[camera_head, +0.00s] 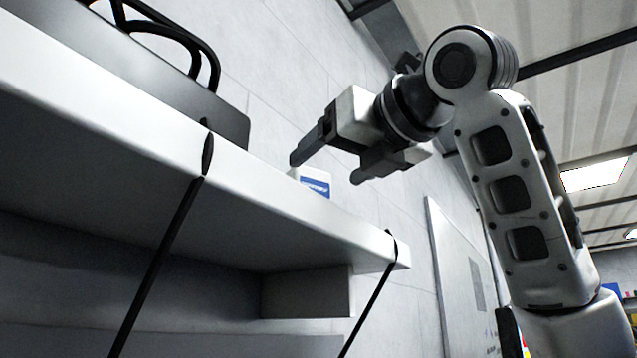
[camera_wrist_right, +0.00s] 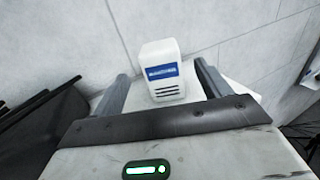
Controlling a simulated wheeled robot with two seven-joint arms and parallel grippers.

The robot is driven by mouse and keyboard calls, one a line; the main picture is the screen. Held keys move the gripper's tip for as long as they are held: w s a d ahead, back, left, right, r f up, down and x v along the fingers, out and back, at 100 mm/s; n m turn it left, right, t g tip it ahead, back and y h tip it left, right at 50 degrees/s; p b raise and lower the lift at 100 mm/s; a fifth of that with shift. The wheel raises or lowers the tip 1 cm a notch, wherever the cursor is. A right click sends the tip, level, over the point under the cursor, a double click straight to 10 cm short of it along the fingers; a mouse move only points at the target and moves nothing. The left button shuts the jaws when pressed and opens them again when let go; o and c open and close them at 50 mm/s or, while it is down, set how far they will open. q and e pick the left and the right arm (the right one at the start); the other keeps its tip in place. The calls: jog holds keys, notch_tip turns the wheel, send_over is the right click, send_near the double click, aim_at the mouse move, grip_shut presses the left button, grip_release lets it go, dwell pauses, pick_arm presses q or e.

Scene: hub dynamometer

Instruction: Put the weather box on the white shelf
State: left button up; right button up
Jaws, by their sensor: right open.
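The weather box, a small white box with a blue label (camera_head: 316,186), stands on the white shelf (camera_head: 330,231) near its right end in the head view. In the right wrist view the weather box (camera_wrist_right: 162,72) is upright, with its blue label and dark slots facing the camera. My right gripper (camera_head: 323,169) is open just above and in front of the box. In the wrist view its two fingers lie on either side of the box, with gaps visible. My left gripper is not in view.
A dark grey panel or case with black loops (camera_head: 185,75) sits on the shelf to the left. Black straps (camera_head: 160,255) run down from the shelf edge. A tiled wall is close behind the shelf. A white board (camera_head: 462,275) stands on the wall to the right.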

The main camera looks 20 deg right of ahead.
pick_arm(q)
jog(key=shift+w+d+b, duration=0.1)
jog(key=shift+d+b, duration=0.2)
jog(key=shift+b, duration=0.3)
pick_arm(e)
jog(key=v, duration=0.7)
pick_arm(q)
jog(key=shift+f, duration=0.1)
